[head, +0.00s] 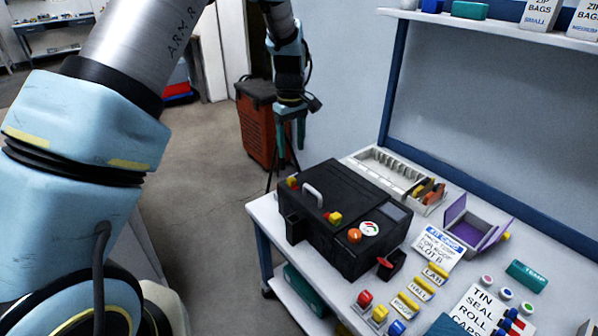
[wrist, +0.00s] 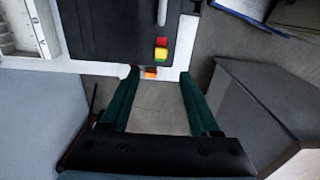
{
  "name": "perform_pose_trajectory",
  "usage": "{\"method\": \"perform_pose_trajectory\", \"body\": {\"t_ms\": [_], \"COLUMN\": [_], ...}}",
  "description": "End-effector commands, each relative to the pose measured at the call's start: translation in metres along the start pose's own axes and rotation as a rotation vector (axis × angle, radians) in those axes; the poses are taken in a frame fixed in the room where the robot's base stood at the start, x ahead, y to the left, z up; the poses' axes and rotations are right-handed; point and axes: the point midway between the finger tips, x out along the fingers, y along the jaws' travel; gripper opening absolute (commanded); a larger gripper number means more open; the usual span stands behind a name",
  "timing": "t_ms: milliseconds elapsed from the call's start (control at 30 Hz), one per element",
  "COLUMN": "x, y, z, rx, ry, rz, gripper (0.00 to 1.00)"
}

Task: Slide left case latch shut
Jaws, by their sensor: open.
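The black case (head: 330,197) lies closed on the white table, its pale handle (head: 312,195) on the left side. A red-and-yellow latch (head: 293,182) sits at the handle's far end, and a second one (head: 335,218) at its near end. In the wrist view the case (wrist: 105,35) fills the upper middle, with one red-and-yellow latch (wrist: 161,48) below the handle (wrist: 162,12). My gripper (head: 291,148) hangs beyond the case's far end, fingers down. In the wrist view its teal fingers (wrist: 159,78) are wide apart and empty, short of that latch.
A white divided bin (head: 385,170), a purple box (head: 470,225) and several labelled blocks occupy the table right of the case. A red cabinet (head: 256,120) stands on the floor behind my gripper. A red-knobbed part (head: 388,265) juts from the case's near right.

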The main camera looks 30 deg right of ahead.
Motion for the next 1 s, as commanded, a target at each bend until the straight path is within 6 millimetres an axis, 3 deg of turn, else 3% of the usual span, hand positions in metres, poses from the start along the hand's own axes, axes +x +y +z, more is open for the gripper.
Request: {"method": "perform_pose_trajectory", "body": {"t_ms": [533, 700, 1000], "x": [0.089, 0.101, 0.103], "y": [-0.002, -0.001, -0.001], "z": [0.000, 0.000, 0.000], "rx": [0.002, 0.002, 0.003], "ry": [-0.001, 0.000, 0.001], "rz": [-0.003, -0.001, 0.000], "gripper": [0.62, 0.62, 0.62]}}
